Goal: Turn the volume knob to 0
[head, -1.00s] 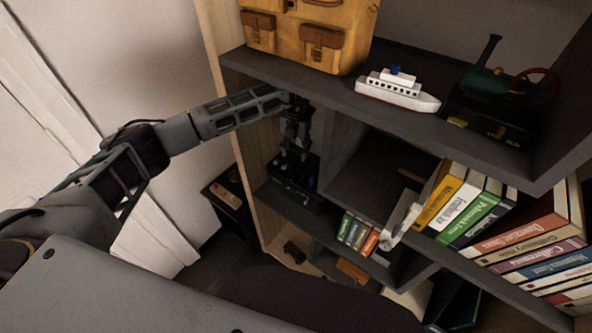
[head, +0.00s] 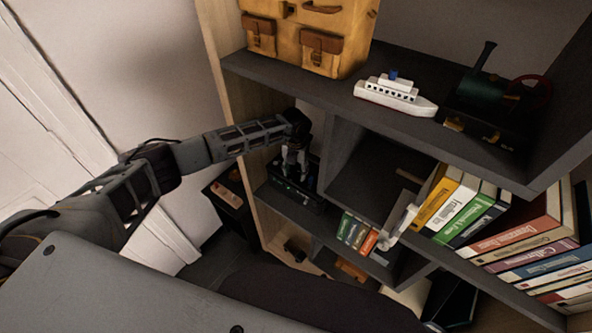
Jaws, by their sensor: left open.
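A dark box-shaped device (head: 306,197) with small lit marks stands on a lower shelf at the left of the shelving unit. It looks like the audio unit, but its volume knob is too small and dark to make out. My left gripper (head: 292,176) is open and points down at the device's front and top. The fingers overlap the device in the view, and I cannot tell whether they touch it or the knob. My right gripper is not in view.
The upper shelf board (head: 330,95) lies just above my left wrist and carries a yellow bag (head: 305,40) and a white toy ship (head: 395,95). The shelf's left side panel (head: 222,60) is close to my forearm. Books (head: 465,210) fill the right compartment.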

